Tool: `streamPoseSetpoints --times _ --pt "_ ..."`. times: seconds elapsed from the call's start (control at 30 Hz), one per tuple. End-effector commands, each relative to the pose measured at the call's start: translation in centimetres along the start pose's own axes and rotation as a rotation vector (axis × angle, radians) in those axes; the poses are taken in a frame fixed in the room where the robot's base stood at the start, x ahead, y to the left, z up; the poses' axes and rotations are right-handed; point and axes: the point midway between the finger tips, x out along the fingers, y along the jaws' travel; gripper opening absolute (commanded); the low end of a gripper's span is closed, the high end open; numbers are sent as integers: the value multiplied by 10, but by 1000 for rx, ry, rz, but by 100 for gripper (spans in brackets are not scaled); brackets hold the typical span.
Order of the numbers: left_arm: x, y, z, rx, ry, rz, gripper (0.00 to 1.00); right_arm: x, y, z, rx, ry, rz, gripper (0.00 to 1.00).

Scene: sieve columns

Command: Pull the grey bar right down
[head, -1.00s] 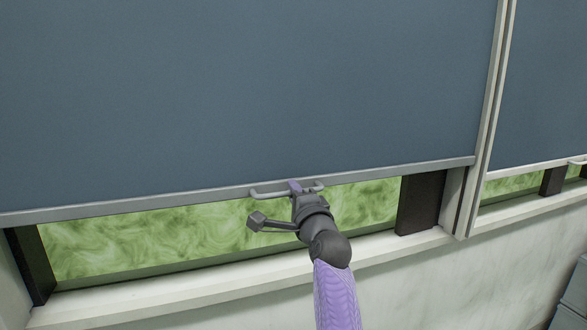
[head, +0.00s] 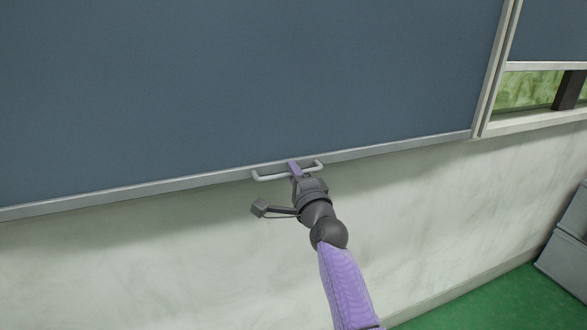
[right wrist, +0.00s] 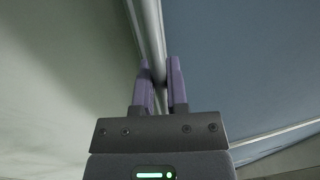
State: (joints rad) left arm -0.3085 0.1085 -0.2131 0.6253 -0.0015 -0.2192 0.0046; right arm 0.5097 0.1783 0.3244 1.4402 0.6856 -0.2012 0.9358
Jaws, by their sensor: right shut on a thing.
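The grey bar (head: 400,148) runs along the bottom edge of a dark blue blind (head: 240,80) in the head view. A pale handle (head: 268,177) sticks out from the bar near its middle. My right gripper (head: 294,168) is shut on this handle, with its purple fingers around it. In the right wrist view the two fingers (right wrist: 159,80) stand on either side of a pale rod. The blind hangs down over the whole window, and pale wall shows directly below the bar. The window's glass and sill are hidden behind it. My left gripper is not in view.
A second blind (head: 550,35) at the right hangs higher, with green window (head: 527,90) and a sill (head: 540,120) below it. Grey boxes (head: 568,250) stand at the lower right on the green floor (head: 490,305). The wall below the bar is bare.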

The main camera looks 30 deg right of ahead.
Motion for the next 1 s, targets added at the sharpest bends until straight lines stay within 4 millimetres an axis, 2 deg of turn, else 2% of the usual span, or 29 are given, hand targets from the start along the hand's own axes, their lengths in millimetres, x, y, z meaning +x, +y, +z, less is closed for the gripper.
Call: streamPoseSetpoints --times 0.43,0.47,0.6,0.87,1.0 --pt "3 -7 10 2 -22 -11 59 -2 9 1 0 -4 13 0" --pt "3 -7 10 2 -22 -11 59 -2 10 1 0 -4 13 19" --pt "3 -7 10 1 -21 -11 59 -2 9 1 0 -3 11 49" --pt "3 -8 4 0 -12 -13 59 -2 6 0 0 -2 5 49" --pt "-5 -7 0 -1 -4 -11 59 -19 4 0 0 -1 5 49"
